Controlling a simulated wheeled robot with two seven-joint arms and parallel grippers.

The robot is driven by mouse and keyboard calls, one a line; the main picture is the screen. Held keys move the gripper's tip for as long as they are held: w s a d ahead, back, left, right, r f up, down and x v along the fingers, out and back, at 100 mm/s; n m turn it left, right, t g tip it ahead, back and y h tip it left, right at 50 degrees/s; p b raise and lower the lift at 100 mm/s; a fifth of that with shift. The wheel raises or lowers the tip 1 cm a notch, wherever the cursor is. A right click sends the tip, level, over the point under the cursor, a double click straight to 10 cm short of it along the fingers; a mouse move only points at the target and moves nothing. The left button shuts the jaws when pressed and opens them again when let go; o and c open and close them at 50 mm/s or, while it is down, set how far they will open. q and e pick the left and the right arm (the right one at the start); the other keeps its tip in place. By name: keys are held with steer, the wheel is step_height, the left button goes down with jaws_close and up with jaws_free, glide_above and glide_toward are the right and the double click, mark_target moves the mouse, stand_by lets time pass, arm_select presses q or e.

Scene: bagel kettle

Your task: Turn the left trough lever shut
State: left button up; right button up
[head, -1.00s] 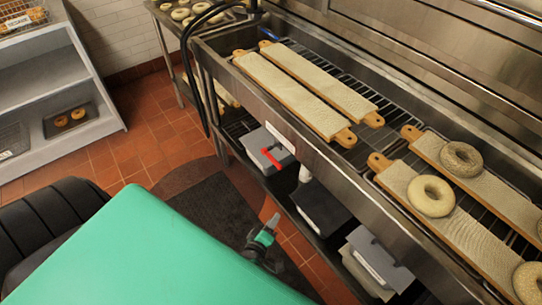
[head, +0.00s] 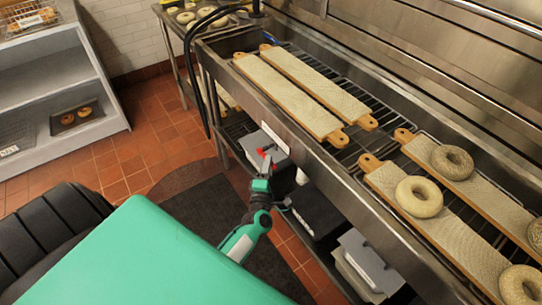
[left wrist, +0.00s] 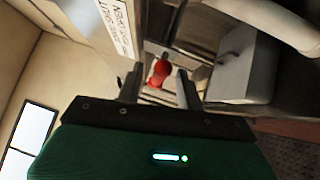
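The red trough lever (head: 266,160) sits under the front edge of the steel trough, below a white label, and is partly covered by my gripper in the head view. My left gripper (head: 264,171) reaches up to it from the front. In the left wrist view the red lever (left wrist: 160,72) shows between the two spread fingers of my left gripper (left wrist: 161,88), with gaps beside it. The fingers look open and not closed on it. My right gripper is in neither view.
The steel trough (head: 258,102) holds long boards, some with bagels. Grey boxes stand on the shelf below, one box (left wrist: 245,65) close right of the lever in the left wrist view. A white label (left wrist: 113,22) is at upper left. A dark mat (head: 210,215) covers the floor.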

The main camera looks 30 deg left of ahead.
arm_select(q)
steer(key=shift+x, duration=2)
steer(key=shift+c, duration=0.3)
jaws_close()
